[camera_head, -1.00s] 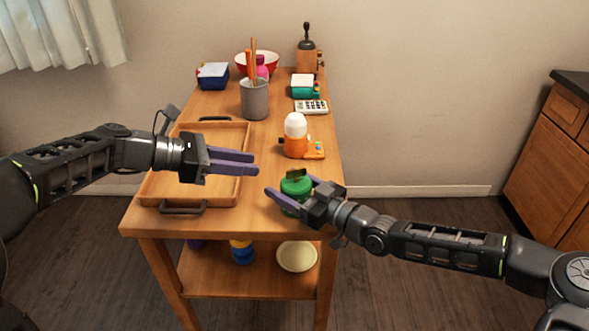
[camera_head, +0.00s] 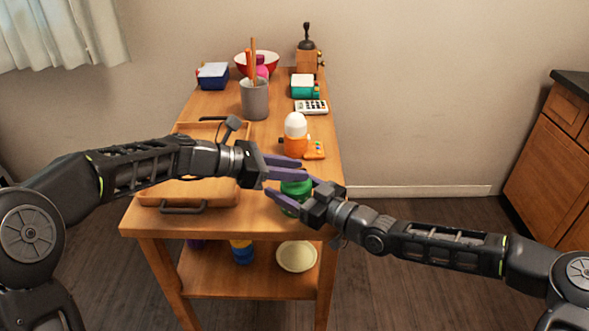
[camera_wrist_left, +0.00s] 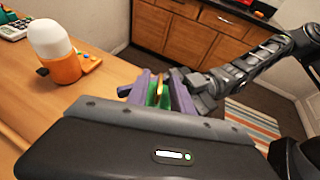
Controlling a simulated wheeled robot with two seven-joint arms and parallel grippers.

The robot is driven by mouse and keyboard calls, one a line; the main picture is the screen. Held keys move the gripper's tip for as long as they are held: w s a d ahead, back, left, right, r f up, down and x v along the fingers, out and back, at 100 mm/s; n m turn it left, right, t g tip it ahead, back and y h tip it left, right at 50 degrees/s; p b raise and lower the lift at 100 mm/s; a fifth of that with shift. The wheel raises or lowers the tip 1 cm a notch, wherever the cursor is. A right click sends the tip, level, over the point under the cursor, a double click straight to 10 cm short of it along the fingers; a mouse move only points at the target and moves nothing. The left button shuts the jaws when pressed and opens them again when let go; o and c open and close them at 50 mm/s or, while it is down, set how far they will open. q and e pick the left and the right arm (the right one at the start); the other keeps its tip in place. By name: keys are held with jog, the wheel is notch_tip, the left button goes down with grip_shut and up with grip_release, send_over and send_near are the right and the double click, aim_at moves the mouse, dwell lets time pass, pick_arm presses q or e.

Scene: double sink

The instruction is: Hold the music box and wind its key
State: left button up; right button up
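The music box is a green round body (camera_head: 294,191) near the right front edge of the wooden table. My right gripper (camera_head: 300,190) has its purple fingers on both sides of it and appears shut on it. My left gripper (camera_head: 302,171) is just above the music box, its two fingers apart and hiding the top. In the left wrist view, the green music box (camera_wrist_left: 166,95) and a gold-coloured strip, likely the key (camera_wrist_left: 159,94), show between the left gripper's fingers (camera_wrist_left: 157,84). Contact with the key cannot be told.
A wooden tray (camera_head: 185,195) lies left, under my left arm. Behind the music box stand an orange-and-white jar (camera_head: 295,135), a calculator (camera_head: 311,106), a grey cup (camera_head: 255,99) with sticks and a grinder (camera_head: 308,60). A lower shelf holds a pale disc (camera_head: 297,257).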

pick_arm(q)
jog(key=shift+d+f, duration=0.15)
jog(key=shift+d, duration=0.1)
grip_shut()
dwell(0.5)
